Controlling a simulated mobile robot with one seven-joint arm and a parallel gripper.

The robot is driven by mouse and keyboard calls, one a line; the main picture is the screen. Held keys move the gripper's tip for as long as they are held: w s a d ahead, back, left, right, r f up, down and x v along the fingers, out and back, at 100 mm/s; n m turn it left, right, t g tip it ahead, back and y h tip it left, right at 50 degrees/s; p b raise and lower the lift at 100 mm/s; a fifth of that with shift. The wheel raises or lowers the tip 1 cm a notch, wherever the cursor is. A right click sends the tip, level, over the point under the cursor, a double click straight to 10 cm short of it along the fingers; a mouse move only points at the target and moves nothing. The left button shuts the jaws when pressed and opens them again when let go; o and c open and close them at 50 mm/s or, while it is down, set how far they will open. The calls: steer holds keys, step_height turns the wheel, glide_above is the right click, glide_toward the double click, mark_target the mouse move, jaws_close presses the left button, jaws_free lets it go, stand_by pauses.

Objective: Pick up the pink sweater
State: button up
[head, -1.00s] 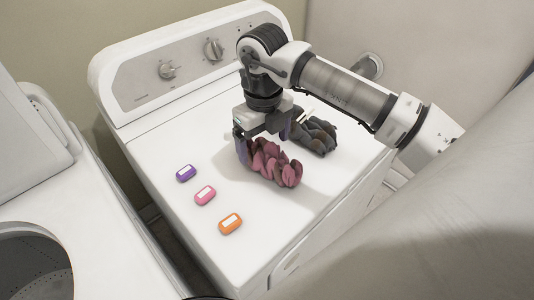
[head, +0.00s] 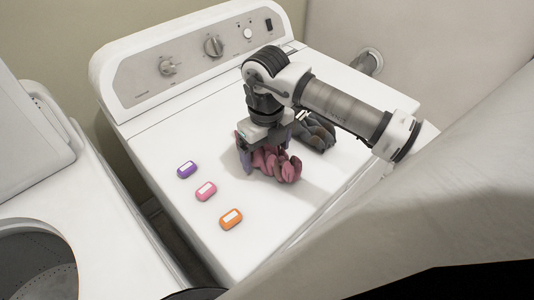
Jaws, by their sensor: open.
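The pink sweater (head: 283,168) is a crumpled dusky-pink bundle on the white machine top, in the middle of the head view. My gripper (head: 264,158) points down over its back-left part. The jaws are open, with one finger at the sweater's left side and the other behind it, close to the dark bundle. The sweater's upper back part is hidden by my gripper. I cannot tell whether the fingers touch the cloth.
A dark grey crumpled cloth (head: 316,134) lies just behind and right of the sweater. Purple (head: 187,169), pink (head: 206,191) and orange (head: 231,219) small blocks lie in a row to the left. The control panel (head: 190,62) rises at the back. An open-topped washer (head: 90,215) stands at left.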

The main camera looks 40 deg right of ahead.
steer(key=shift+f+b, duration=0.2)
steer(key=shift+b, duration=0.2)
stand_by(0.4)
steer(key=c, duration=1.3)
steer(key=shift+r+p, duration=0.25)
steer(key=shift+p, duration=0.2)
steer(key=shift+r+p, duration=0.15)
steer(key=shift+p, duration=0.15)
step_height(320, 180, up, 20)
steer(key=b, duration=0.3)
steer(key=shift+b, duration=0.35)
